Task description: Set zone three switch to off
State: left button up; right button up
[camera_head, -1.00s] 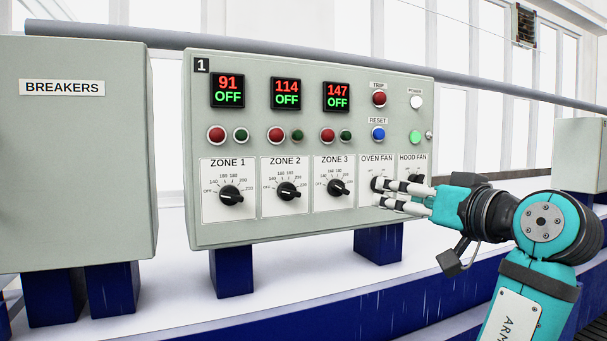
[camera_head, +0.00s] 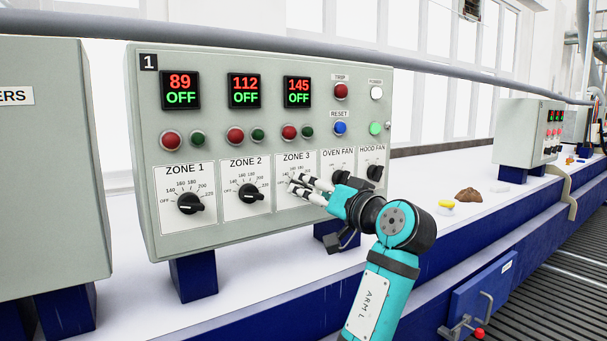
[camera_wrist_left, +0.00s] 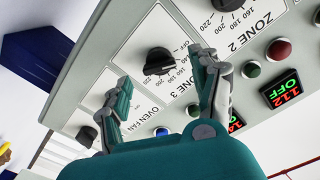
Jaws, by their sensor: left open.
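The zone 3 switch is a black rotary knob under the ZONE 3 label (camera_head: 296,157). In the head view my left gripper's fingers cover it. In the left wrist view the knob (camera_wrist_left: 158,60) shows clear, with dial numbers around it; its exact pointer setting is hard to read. My left gripper (camera_head: 297,184) is open and empty in front of the zone 3 plate. In the wrist view its fingers (camera_wrist_left: 165,82) are spread to either side of the knob, with no clear contact. The zone 3 display (camera_head: 298,91) reads 145 and OFF. My right gripper is not in view.
Zone 1 (camera_head: 191,204) and zone 2 (camera_head: 250,193) knobs sit left of zone 3. The oven fan (camera_head: 341,178) and hood fan (camera_head: 375,173) knobs are close on the right. Red and green lamps sit above. A breaker box (camera_head: 50,180) stands left.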

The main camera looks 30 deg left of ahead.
aim_at(306, 188)
pick_arm(q)
jog(key=p+x, duration=0.1)
jog(key=x, duration=0.2)
jog(key=shift+w+a+r, duration=0.1)
jog(key=shift+w, duration=0.05)
jog(key=shift+w+a, duration=0.1)
jog(key=shift+a, duration=0.25)
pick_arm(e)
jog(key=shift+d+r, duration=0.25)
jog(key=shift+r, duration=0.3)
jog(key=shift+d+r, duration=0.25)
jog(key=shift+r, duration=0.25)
pick_arm(q)
jog(key=shift+d, duration=0.1)
jog(key=shift+c, duration=0.5)
